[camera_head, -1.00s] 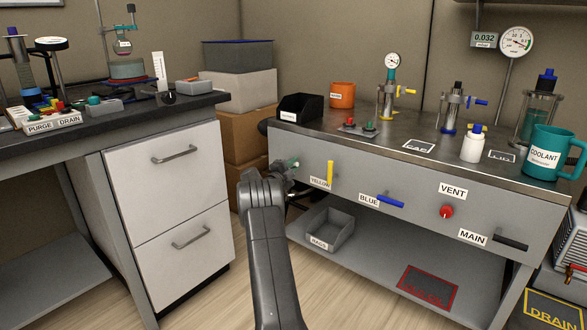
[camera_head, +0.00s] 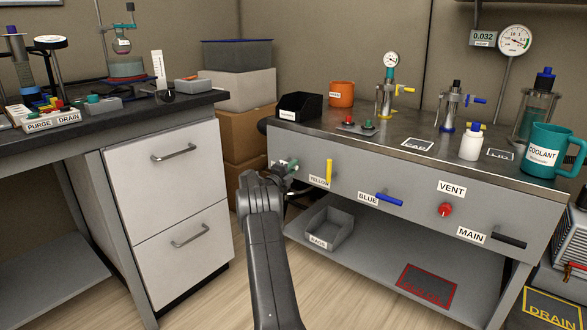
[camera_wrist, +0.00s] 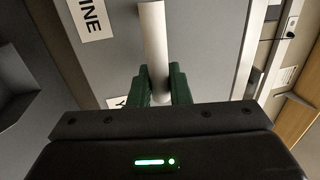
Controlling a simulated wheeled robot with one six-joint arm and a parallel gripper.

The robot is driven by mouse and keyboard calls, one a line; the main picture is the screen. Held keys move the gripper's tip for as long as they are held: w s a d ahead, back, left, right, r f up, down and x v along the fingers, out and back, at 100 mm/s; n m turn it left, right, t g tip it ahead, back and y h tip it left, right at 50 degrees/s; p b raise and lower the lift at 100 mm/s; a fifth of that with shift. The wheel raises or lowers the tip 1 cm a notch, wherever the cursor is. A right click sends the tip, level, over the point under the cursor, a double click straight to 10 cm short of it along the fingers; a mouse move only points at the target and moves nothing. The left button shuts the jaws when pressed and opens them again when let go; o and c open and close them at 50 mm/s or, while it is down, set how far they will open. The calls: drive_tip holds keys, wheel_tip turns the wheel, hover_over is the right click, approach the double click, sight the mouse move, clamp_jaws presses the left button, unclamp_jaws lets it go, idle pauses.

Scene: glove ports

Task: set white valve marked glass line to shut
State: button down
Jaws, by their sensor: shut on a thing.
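The white valve handle (camera_wrist: 153,40) is a pale straight bar in the wrist view, running from the top edge down between the fingers. A white label (camera_wrist: 90,16) beside it shows only the letters "INE". My gripper (camera_wrist: 160,84) has green fingers, one on each side of the bar, shut on its lower part. In the head view my gripper (camera_head: 287,165) is at the left end of the grey front panel (camera_head: 420,196). There the white handle and its label cannot be made out behind my gripper and arm.
To the right on the panel are a yellow handle (camera_head: 329,172), a blue handle (camera_head: 390,200), a red vent knob (camera_head: 445,210) and a black main handle (camera_head: 509,240). A grey bin (camera_head: 330,228) sits on the shelf below. A white drawer cabinet (camera_head: 168,190) stands left of my arm.

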drive_tip(key=c, duration=1.4)
unclamp_jaws()
drive_tip(key=shift+a, duration=0.1)
drive_tip(key=p+v, duration=0.4)
drive_tip(key=v, duration=0.9)
drive_tip(key=shift+s+a+f, duration=0.15)
drive_tip(key=shift+s+a, duration=0.05)
drive_tip(key=shift+s, duration=0.1)
drive_tip(key=shift+w+d, duration=0.1)
drive_tip(key=shift+b+x, duration=2)
drive_tip(key=shift+x, duration=4.75)
